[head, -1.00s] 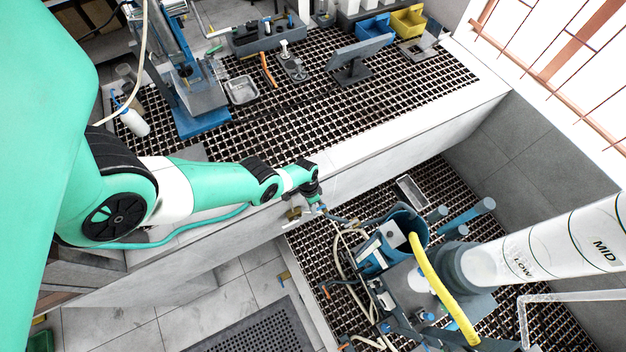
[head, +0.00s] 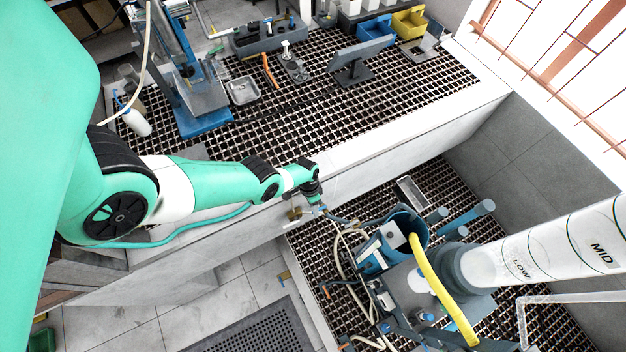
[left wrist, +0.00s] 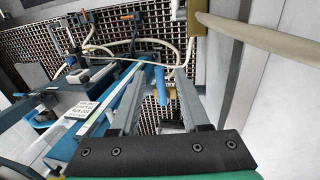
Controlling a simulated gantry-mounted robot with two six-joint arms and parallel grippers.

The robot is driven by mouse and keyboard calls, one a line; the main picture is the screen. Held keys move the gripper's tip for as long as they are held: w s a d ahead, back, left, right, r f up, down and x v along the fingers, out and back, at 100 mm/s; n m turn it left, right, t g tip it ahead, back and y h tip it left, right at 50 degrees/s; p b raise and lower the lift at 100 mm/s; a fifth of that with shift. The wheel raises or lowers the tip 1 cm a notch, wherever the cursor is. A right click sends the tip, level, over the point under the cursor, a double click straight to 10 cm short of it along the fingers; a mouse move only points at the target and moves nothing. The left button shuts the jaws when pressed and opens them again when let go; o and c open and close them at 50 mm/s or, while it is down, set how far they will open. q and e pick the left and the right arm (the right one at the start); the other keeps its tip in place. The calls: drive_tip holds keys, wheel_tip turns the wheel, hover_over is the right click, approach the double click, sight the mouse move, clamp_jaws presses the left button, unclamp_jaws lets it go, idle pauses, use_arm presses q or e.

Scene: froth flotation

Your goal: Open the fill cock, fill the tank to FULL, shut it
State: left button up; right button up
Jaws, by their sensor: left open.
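The tank (head: 550,245) is a clear white cylinder with ring marks, LOW and MID readable, at the right of the head view. FULL is not readable there, and I cannot tell the water level. My left gripper (head: 314,200) reaches down beside the wall of the sunken bay. In the left wrist view my left gripper (left wrist: 160,82) is open. A blue handle (left wrist: 161,86), likely the fill cock's lever, shows between its fingers, with a brass body (left wrist: 176,91) beside it. I cannot tell whether either finger touches it. My right gripper is not in view.
A blue machine with a bucket (head: 405,228), a yellow hose (head: 437,285) and pale tubes stands in the bay. A pale hose (left wrist: 270,37) crosses close to the left wrist camera. The bench (head: 345,158) borders the bay at the back, with a monitor (head: 355,60) on it.

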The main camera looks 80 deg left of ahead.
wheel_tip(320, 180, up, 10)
drive_tip(key=p, duration=0.9)
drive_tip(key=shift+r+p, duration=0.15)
drive_tip(key=shift+p, duration=0.15)
